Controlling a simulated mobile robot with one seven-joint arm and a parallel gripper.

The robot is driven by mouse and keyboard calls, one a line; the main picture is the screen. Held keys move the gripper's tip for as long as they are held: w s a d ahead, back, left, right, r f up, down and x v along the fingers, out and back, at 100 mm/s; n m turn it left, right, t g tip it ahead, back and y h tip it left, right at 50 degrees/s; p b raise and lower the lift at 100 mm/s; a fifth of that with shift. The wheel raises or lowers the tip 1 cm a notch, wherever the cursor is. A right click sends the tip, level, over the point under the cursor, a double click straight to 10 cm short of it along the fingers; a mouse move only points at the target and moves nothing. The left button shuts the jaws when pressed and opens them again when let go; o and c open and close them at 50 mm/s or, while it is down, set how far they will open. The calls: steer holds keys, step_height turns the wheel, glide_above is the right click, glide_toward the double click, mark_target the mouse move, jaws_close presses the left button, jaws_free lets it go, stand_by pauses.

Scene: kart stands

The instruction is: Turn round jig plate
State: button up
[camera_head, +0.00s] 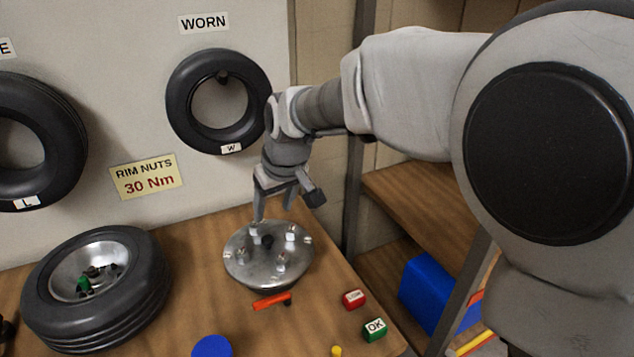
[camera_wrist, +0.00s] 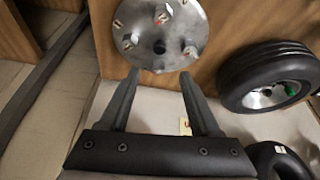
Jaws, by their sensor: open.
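The round jig plate (camera_head: 268,268) is a grey metal disc lying on the wooden bench. It has several upright metal pegs and a dark knob (camera_head: 267,241) near its back edge. My gripper (camera_head: 273,217) is above the back edge of the plate, pointing down, open and empty. In the wrist view the plate (camera_wrist: 175,22) lies beyond the fingertips, and the gap between the open fingers (camera_wrist: 160,78) is just short of the plate's rim and the dark knob (camera_wrist: 159,47). I cannot tell whether a finger touches the plate.
A wheel with tyre (camera_head: 140,290) lies left of the plate. An orange-red tool (camera_head: 271,300), a red block (camera_head: 354,299), a green OK block (camera_head: 375,329) and a blue disc (camera_head: 212,347) lie in front. A worn tyre (camera_head: 175,100) hangs on the wall panel behind. A post (camera_head: 355,180) stands right.

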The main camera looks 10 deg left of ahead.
mark_target(267, 238)
steer(key=x, duration=1.2)
steer(key=shift+f, duration=0.1)
jaws_close()
stand_by(1.0)
